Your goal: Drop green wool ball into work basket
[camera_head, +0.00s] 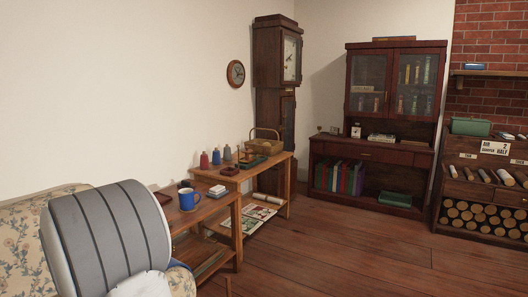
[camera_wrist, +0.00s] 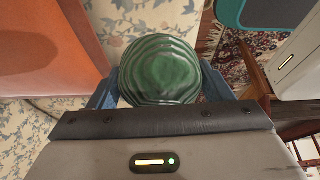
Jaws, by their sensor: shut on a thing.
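The green wool ball (camera_wrist: 160,68) shows ridged and round in the wrist view. My gripper (camera_wrist: 160,88) is shut on it, with a blue finger on each side. Patterned floral cloth lies behind the ball in that view.
The near side table (camera_head: 212,205) bears a blue mug (camera_head: 187,199). Several coloured spools (camera_head: 216,157) stand near the basket. A tall clock (camera_head: 277,80) rises behind it. A floral armchair (camera_head: 22,235) is at the left. The wooden floor (camera_head: 340,255) at the right is clear.

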